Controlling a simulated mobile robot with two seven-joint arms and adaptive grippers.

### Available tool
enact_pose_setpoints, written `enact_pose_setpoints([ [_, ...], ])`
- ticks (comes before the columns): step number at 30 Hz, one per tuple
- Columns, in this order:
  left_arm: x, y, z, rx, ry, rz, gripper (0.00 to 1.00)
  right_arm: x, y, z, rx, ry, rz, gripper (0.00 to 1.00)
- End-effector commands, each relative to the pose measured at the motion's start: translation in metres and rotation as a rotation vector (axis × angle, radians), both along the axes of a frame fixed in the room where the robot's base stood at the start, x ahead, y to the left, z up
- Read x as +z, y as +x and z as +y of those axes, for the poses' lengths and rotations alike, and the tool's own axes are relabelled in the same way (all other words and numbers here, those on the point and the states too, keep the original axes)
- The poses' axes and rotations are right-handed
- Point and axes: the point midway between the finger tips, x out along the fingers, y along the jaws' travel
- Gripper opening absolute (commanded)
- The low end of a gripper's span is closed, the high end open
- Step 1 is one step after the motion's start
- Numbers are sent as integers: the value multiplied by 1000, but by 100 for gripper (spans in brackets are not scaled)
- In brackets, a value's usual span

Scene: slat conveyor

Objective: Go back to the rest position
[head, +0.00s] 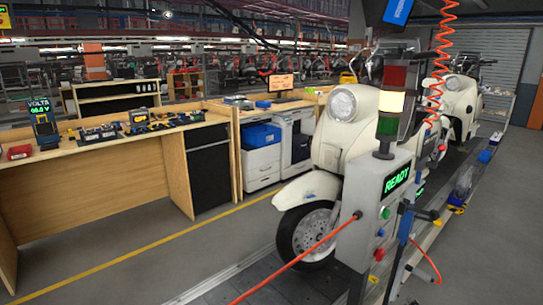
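Neither of my grippers shows in the head view, and no arm of mine can be made out. A cream scooter (325,160) stands upright on the slat conveyor (240,285). In front of it is a grey control box (380,205) with a green "READY" display. A signal tower (391,103) on the box has its yellow middle section lit.
A wooden workbench (95,155) with tools and a "VOLTA" meter (43,122) stands at left. A red-orange cable (295,262) runs from the box toward the lower left. A red coiled hose (440,60) hangs above. Grey floor (120,270) lies open before the bench.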

Motion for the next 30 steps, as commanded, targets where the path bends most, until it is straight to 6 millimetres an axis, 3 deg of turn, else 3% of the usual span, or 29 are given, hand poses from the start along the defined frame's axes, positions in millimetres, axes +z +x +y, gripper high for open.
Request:
enact_pose_setpoints([
  [1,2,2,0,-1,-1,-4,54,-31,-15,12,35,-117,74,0],
  [6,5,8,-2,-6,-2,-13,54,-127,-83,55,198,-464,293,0],
  [9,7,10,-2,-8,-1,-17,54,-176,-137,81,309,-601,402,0],
  [13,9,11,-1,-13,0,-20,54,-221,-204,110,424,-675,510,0],
  [16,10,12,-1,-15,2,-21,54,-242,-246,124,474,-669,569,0],
  [20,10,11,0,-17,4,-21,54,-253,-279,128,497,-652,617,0],
  [24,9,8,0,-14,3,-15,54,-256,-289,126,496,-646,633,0],
  [30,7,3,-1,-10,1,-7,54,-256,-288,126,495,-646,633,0],
])
